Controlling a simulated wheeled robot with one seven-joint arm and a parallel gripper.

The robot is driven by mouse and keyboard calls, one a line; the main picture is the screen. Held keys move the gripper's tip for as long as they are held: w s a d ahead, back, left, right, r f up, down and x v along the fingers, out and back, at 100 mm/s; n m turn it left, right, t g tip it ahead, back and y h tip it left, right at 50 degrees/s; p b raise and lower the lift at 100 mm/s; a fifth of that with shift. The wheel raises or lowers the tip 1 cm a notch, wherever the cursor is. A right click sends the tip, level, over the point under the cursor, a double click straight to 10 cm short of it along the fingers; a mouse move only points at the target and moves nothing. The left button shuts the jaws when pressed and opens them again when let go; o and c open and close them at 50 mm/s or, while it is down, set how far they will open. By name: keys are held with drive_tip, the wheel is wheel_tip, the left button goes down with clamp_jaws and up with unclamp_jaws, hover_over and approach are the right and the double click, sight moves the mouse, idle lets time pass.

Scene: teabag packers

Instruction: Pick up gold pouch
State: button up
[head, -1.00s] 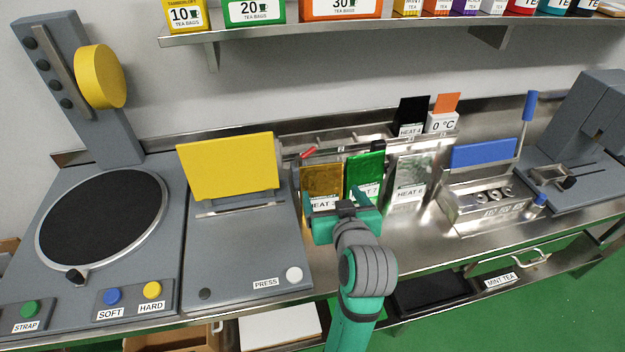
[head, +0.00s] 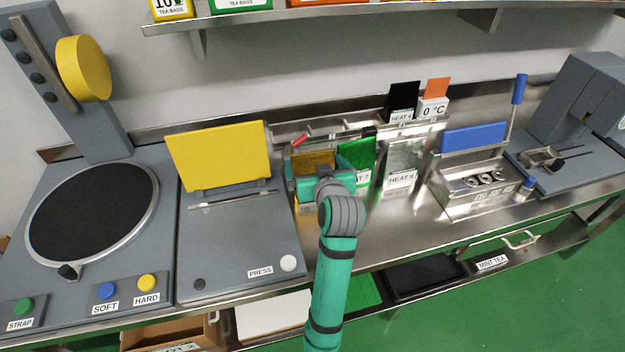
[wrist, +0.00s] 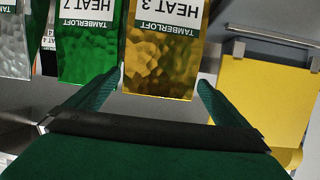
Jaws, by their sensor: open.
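The gold pouch (head: 312,160) stands upright in the rack on the counter, left of the green pouch (head: 356,158). In the head view my gripper (head: 318,172) is in front of the gold pouch and hides its lower part. In the wrist view the gold pouch (wrist: 160,55) shows a white label reading HEAT 3, upside down. The open fingers of my gripper (wrist: 155,85) point toward it, one at either side of its near end. I cannot tell whether they touch it. The green pouch (wrist: 88,45) is close beside the left finger.
A silver pouch (head: 403,160) stands right of the green one. The press with its raised yellow lid (head: 220,155) is left of my gripper. Black and orange packets (head: 436,88) stand behind. A blue-handled sealer (head: 474,137) is further right. The shelf (head: 340,18) hangs above.

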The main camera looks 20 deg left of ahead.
drive_tip(key=c, duration=1.1)
drive_tip(key=shift+w, duration=0.1)
